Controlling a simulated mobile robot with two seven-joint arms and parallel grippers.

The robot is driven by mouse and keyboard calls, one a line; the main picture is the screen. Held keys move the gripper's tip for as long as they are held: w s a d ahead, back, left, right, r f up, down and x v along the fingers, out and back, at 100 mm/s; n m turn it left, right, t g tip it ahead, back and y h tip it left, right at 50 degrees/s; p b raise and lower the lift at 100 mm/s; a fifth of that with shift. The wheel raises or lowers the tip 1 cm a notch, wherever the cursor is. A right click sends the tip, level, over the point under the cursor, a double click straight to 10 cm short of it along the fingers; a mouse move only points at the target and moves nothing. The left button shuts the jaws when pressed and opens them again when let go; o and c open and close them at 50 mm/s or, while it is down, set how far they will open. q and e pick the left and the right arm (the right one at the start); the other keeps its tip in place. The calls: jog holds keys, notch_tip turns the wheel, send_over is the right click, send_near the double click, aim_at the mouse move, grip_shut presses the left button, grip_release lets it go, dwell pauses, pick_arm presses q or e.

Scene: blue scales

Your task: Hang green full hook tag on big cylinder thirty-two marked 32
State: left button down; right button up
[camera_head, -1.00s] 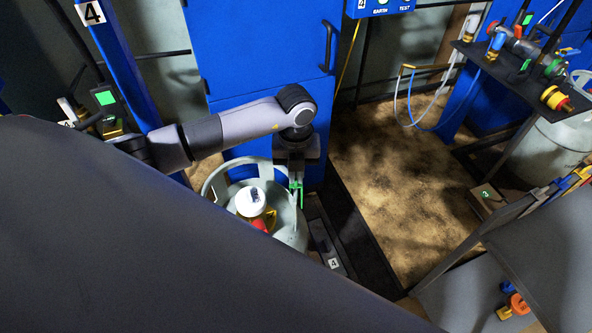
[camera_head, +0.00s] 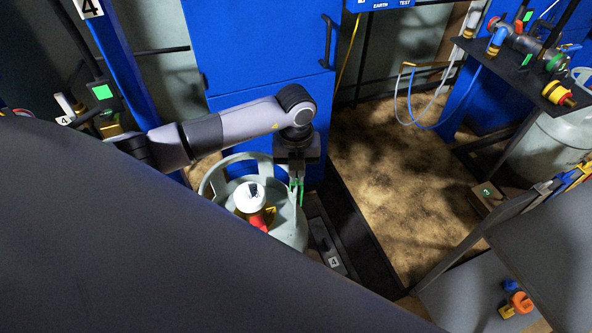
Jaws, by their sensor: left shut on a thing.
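My left gripper (camera_head: 297,180) points down over the right side of the grey-green cylinder (camera_head: 290,228). It is shut on the green hook tag (camera_head: 301,190), a thin green piece hanging between and below the fingers. The tag is by the cylinder's collar at its right rim; I cannot tell whether they touch. The cylinder has a white cap (camera_head: 249,196) and a red and yellow valve (camera_head: 262,217) inside the collar. I cannot read a 32 on it. Its lower left is hidden by a large dark shape in front. My right gripper is not in view.
A blue cabinet (camera_head: 255,60) stands right behind the cylinder. A black platform with a 4 label (camera_head: 334,262) lies to its right. A dark shelf with valves (camera_head: 515,65) is at upper right. Grey panels (camera_head: 555,235) stand at lower right. Brown floor (camera_head: 400,165) between is clear.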

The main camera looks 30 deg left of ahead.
pick_arm(q)
jog(key=shift+s+f, duration=0.35)
jog(key=shift+f, duration=0.5)
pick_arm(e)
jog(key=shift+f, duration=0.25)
pick_arm(q)
jog(key=c, duration=1.2)
grip_release()
jog(key=shift+w+f, duration=0.1)
jog(key=shift+o, duration=0.2)
jog(key=shift+w+a+f, duration=0.1)
jog(key=shift+a, duration=0.05)
jog(key=shift+r, duration=0.25)
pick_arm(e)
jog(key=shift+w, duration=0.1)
pick_arm(q)
jog(key=shift+r, duration=0.1)
jog(key=shift+r, duration=0.1)
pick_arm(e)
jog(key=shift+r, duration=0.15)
